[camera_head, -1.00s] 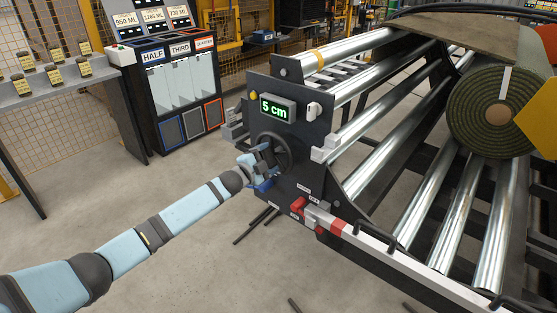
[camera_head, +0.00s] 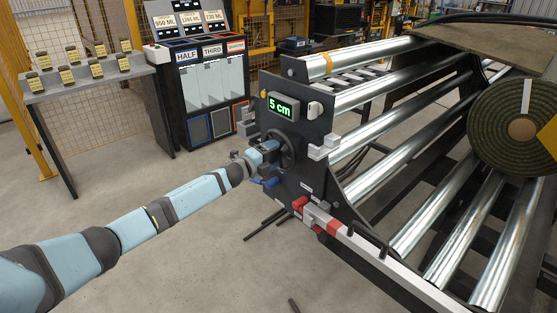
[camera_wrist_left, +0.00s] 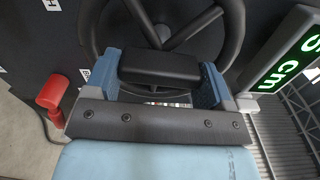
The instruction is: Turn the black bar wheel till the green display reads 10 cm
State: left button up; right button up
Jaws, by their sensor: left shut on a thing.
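The black bar wheel (camera_head: 287,150) is mounted on the dark end panel of the roller machine. It also shows in the left wrist view (camera_wrist_left: 232,30), with its rim and spokes in front of the camera. The green display (camera_head: 283,107) above the wheel reads 5 cm; part of it shows in the left wrist view (camera_wrist_left: 290,62). My left gripper (camera_head: 268,151) is at the wheel. In the left wrist view my left gripper (camera_wrist_left: 160,75) has its blue fingers on both sides of a black block of the wheel and is shut on it. My right gripper is not in view.
A turf roll (camera_head: 490,115) lies on the shiny rollers at the right. A cabinet labelled HALF and THIRD (camera_head: 205,85) and a shelf of jars (camera_head: 95,75) stand at the back left.

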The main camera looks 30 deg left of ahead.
pick_arm(q)
jog(key=shift+f+m+b, duration=0.2)
jog(key=shift+m+b, duration=0.15)
jog(key=shift+m, duration=1.15)
jog(key=m+b, duration=0.3)
jog(key=m, duration=0.2)
jog(key=shift+f, duration=0.1)
jog(key=shift+a+m+b, duration=0.1)
jog(key=shift+m+b, duration=0.3)
jog(key=shift+m, duration=0.9)
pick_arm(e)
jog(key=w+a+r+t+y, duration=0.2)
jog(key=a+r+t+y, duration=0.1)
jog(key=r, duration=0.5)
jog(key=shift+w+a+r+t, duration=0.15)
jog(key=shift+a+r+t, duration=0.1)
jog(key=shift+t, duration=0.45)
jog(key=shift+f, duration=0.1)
pick_arm(q)
jog(key=o, duration=1.2)
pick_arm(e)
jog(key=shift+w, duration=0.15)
pick_arm(q)
jog(key=shift+o, duration=0.2)
